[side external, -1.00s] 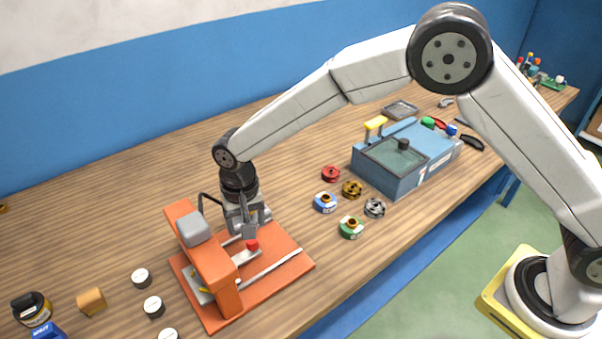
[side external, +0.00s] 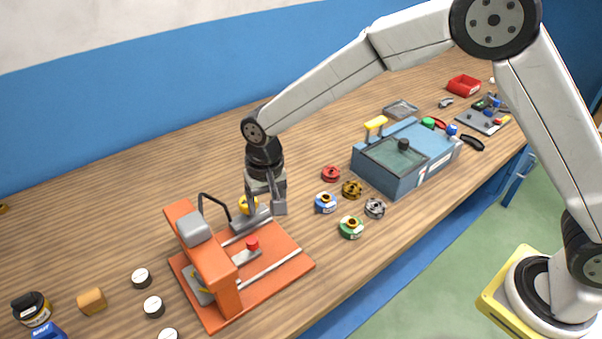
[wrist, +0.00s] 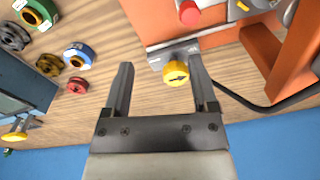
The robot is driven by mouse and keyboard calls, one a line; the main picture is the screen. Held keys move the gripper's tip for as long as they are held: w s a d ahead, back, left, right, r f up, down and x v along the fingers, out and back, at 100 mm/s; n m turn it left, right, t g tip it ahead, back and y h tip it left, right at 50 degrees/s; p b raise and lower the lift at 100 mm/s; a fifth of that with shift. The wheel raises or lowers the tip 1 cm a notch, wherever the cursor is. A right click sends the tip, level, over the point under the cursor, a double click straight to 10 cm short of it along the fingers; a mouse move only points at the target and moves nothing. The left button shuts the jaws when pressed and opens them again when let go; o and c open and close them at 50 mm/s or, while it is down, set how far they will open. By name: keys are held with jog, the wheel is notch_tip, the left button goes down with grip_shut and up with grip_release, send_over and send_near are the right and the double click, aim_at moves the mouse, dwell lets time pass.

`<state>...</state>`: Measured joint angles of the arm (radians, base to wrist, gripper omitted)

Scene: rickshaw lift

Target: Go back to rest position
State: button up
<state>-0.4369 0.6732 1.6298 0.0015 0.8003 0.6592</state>
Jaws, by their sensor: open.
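My gripper (side external: 265,208) is open above the right rear corner of the orange machine (side external: 283,279) on the wooden table. In the wrist view my gripper (wrist: 162,80) has its two fingers spread, with nothing held between them. A yellow knob with a black arrow (wrist: 177,74) shows nearer the right finger; I cannot tell its exact distance from the finger. A red button (side external: 252,244) stands on the machine's base.
A blue box with a clear lid (side external: 405,158) stands to the right. Several coloured spools, including a green one (side external: 351,228), lie between it and the machine. Small white-topped cylinders (side external: 141,278) and an orange block (side external: 92,301) lie at left. A black cable (side external: 213,197) arches beside my gripper.

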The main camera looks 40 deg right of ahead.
jog(key=s+d+r+n+t, duration=0.2)
jog(key=s+d, duration=1.5)
jog(key=d, duration=0.4)
jog(key=shift+s+r+n, duration=0.15)
jog(key=shift+r+n, duration=0.15)
jog(key=shift+r, duration=0.1)
